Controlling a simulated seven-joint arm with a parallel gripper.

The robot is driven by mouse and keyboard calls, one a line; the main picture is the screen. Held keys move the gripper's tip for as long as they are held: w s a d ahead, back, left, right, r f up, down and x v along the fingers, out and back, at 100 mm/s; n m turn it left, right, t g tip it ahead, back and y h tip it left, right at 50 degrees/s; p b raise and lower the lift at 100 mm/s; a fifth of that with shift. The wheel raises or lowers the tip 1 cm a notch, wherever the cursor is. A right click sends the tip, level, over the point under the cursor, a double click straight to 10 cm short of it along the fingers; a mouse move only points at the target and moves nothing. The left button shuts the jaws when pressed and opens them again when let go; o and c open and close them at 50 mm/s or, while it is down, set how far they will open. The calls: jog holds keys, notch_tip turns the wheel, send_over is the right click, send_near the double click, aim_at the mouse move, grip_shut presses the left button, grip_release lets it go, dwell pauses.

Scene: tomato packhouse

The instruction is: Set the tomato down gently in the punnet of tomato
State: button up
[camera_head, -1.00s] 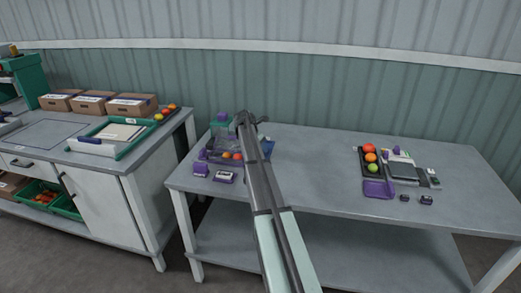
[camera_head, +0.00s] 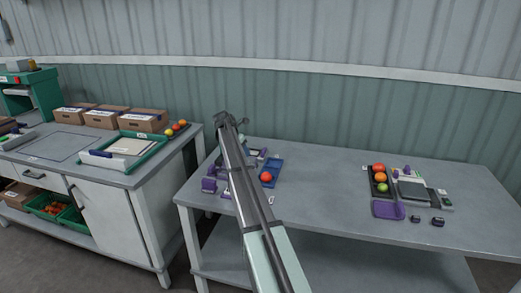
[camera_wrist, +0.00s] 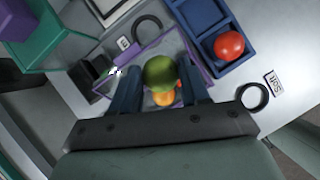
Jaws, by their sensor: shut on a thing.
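My gripper (camera_wrist: 160,76) is shut on a green tomato (camera_wrist: 158,70), held between its two fingertips. Beneath it in the wrist view, partly hidden by the green tomato, are an orange tomato (camera_wrist: 164,99) and a sliver of red. They appear to lie in a grey, purple-edged punnet (camera_wrist: 193,58), whose near part is hidden by the fingers. The held tomato overlaps the punnet in this view; I cannot tell its height above it. In the head view my gripper (camera_head: 231,120) is over the left end of the table, and its tomato cannot be made out.
A blue divided tray (camera_wrist: 238,67) with a red tomato (camera_wrist: 229,45) stands right beside the punnet. A black ring (camera_wrist: 253,97) and a label card lie nearby. A dark tray (camera_head: 372,186) of tomatoes and a scale (camera_head: 413,192) stand farther right; the table's middle is clear.

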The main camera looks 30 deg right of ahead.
jog(key=w+a+n, duration=0.1)
jog(key=w+a, duration=0.1)
jog(key=a, duration=0.6)
jog(key=shift+n+t+y, duration=0.3)
jog(key=shift+n+t, duration=0.1)
jog(key=shift+t, duration=0.1)
jog(key=shift+w+f, duration=0.2)
jog(key=shift+f, duration=1.6)
jog(key=shift+w+f, duration=0.2)
jog(key=shift+f, duration=1.55)
jog(key=o, duration=0.8)
jog(key=shift+c, duration=1.4)
